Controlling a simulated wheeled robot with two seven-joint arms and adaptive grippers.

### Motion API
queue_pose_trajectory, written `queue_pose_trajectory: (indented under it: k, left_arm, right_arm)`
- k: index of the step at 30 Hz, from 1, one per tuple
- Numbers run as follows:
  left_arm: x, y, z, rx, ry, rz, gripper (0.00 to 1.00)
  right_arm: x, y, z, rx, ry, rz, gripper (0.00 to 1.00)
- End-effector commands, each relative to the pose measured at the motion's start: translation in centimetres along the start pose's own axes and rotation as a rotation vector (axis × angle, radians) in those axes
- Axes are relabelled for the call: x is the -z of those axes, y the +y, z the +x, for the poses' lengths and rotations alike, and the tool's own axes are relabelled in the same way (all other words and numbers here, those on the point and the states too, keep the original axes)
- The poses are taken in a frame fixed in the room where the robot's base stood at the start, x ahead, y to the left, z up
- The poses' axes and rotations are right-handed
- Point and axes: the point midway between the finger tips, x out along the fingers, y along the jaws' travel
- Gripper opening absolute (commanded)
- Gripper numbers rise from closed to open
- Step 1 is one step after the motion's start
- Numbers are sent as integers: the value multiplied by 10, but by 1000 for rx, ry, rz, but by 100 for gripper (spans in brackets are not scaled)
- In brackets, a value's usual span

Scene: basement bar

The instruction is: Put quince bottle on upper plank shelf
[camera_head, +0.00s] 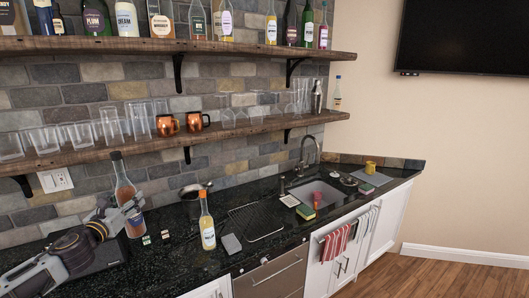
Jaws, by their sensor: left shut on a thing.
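My left gripper (132,208) reaches in from the lower left and is shut on a tall clear bottle with a dark cap and amber-orange contents (123,182). The bottle is near upright at the left of the black counter; I cannot read its label or tell whether its base touches the counter. A second bottle with an orange cap and pale label (207,225) stands on the counter to the right. The upper plank shelf (230,46) runs along the brick wall and carries several bottles. My right gripper is not in view.
The lower plank shelf (225,132) holds several glasses, copper mugs (167,125) and a shaker (316,97). A black drying rack (258,220) and the sink (318,192) lie to the right. The upper shelf shows small gaps between its bottles.

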Motion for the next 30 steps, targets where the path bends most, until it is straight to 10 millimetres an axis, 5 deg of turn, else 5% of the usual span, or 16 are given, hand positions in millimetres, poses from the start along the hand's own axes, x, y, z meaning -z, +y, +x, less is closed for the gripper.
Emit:
queue_pose_trajectory:
  k: [14,30]
  left_arm:
    - [32,-28,-14,-37,-4,-3,0]
    - [119,-96,-51,-43,-2,-2,0]
  right_arm:
    - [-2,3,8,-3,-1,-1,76]
    - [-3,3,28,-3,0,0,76]
